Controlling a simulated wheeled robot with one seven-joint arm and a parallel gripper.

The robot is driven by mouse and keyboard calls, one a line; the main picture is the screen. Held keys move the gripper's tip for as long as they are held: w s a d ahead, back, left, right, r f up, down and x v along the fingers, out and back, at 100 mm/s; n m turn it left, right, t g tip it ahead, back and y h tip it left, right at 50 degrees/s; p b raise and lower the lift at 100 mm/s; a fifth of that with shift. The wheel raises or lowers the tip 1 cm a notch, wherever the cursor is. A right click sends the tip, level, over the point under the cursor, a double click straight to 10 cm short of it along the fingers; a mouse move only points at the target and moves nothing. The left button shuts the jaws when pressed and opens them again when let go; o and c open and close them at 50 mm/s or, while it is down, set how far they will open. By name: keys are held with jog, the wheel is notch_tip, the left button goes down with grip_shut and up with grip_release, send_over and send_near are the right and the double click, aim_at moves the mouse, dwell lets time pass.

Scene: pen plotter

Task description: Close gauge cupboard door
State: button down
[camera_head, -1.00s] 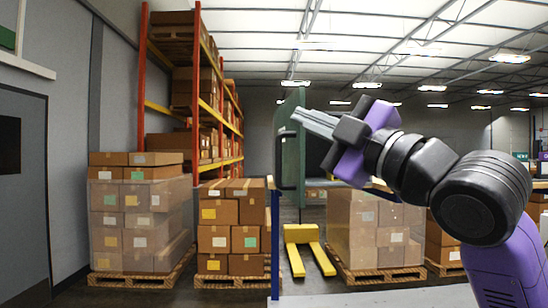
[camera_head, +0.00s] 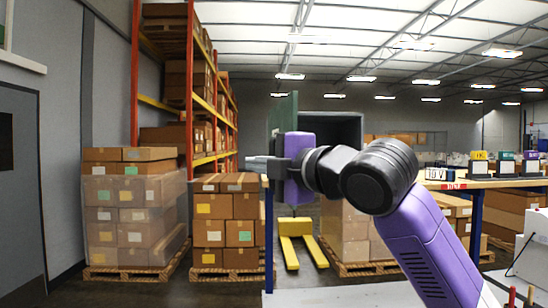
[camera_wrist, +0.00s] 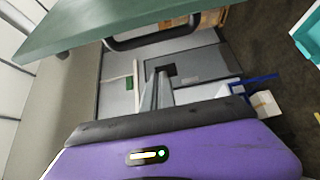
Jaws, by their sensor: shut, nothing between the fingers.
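The gauge cupboard (camera_head: 345,120) stands beyond my arm, its dark front partly visible above my wrist. Its green door (camera_head: 284,113) stands open, seen nearly edge-on at the cupboard's left. In the wrist view the green door (camera_wrist: 130,24) crosses the top, with its black bar handle (camera_wrist: 152,40) below its edge. My gripper (camera_head: 250,163) points left, shut and empty, in front of the door's lower part. In the wrist view its fingertips (camera_wrist: 160,74) are below the handle and appear apart from it. My arm hides the cupboard's lower part.
A bench (camera_head: 490,184) with several small labelled boxes is at the right. Stacked cartons (camera_head: 225,215) on pallets and a yellow pallet truck (camera_head: 297,240) stand on the floor behind. A blue post (camera_head: 269,235) rises below my gripper.

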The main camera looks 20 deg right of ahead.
aim_at(271, 150)
jog(key=w+d+p, duration=0.1)
jog(key=w+d, duration=0.1)
jog(key=d, duration=0.1)
jog(key=shift+d+p, duration=0.2)
jog(key=shift+p, duration=0.2)
jog(key=shift+s+d, duration=0.1)
